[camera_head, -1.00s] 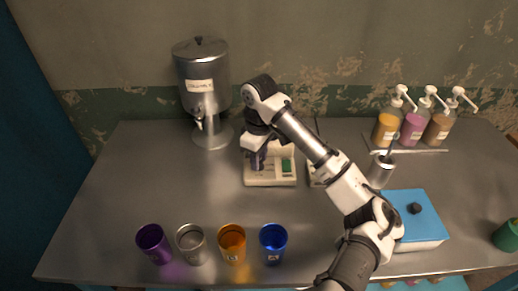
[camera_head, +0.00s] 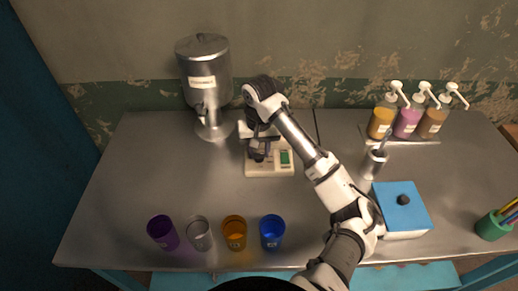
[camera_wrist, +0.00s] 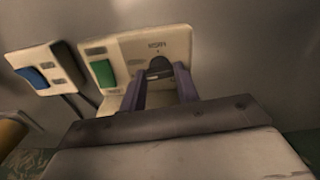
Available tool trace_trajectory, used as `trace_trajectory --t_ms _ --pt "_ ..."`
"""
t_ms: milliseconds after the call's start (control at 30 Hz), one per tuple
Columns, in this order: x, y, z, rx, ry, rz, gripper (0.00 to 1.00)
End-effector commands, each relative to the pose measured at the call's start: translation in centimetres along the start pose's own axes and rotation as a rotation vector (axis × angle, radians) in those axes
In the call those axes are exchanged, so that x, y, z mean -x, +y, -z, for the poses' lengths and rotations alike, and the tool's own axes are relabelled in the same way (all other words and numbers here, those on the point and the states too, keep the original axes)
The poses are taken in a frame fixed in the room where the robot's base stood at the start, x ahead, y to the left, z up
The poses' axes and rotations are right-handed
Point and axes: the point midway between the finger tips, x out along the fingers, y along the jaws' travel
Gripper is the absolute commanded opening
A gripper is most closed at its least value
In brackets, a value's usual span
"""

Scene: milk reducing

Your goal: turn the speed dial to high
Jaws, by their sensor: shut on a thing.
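A cream device (camera_head: 270,169) with a green rectangle (camera_head: 285,158) stands on the table. It fills the top middle of the wrist view (camera_wrist: 128,48), with the green rectangle left of the dial. The dark dial (camera_wrist: 158,66) is on its top face, partly hidden by my fingers. Small lettering lies beyond the dial, hard to read. My gripper (camera_wrist: 161,74) reaches down from above, its two purplish fingers either side of the dial and shut on it. In the head view my gripper (camera_head: 257,154) hides the dial. Which setting the dial points to cannot be told.
A second device with a blue rectangle (camera_wrist: 32,77) stands close by. A metal dispenser (camera_head: 203,80) stands behind left. Purple (camera_head: 163,233), grey (camera_head: 200,235), orange (camera_head: 234,233) and blue (camera_head: 271,233) cups line the front. A blue-lidded box (camera_head: 402,210) and pump bottles (camera_head: 408,118) are at right.

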Motion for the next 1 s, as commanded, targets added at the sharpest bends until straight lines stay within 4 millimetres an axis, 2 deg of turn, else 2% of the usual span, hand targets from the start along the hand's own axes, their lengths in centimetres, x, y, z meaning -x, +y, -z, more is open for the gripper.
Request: trace_trajectory --t_ms 1000 --pt "0.1 0.03 0.05 -0.964 0.003 0.001 0.08"
